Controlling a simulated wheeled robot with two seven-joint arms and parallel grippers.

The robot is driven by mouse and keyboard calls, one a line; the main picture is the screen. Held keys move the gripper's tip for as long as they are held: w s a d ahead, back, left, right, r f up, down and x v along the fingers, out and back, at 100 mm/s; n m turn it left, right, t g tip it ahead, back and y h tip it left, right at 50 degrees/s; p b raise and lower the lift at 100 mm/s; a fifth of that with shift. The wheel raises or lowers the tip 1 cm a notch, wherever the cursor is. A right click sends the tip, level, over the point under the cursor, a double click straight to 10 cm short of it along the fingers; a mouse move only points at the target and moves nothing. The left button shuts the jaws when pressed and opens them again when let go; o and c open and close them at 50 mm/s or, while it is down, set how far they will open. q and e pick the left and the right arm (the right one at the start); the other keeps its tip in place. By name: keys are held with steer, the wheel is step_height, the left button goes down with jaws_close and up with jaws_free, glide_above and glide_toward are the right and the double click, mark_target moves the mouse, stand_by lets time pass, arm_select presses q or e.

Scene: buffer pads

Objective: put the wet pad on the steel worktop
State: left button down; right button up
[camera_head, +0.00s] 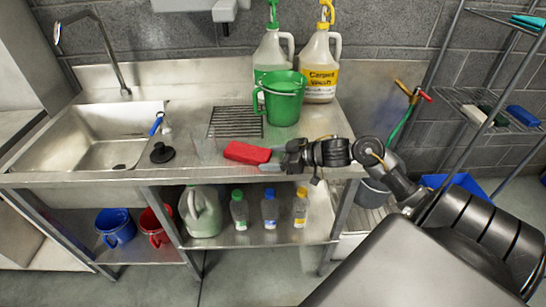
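A red pad (245,153) is at the front part of the steel worktop (190,115), right of the sink. I cannot tell whether it rests on the steel or is just above it, nor whether it is wet. My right gripper (272,160) reaches in from the right, with its fingertips at the pad's right end. The fingers look to be on either side of that end, but I cannot tell whether they grip it. My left gripper is not in view.
A green bucket (283,100) and two large jugs (320,68) stand behind the pad. A black plug (162,153) and a clear cup (205,149) are to its left. A wire rack (462,98) at right holds white, green and blue pads.

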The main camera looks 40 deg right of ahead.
steer(key=shift+o, duration=1)
steer(key=shift+r, duration=0.25)
steer(key=v, duration=1.2)
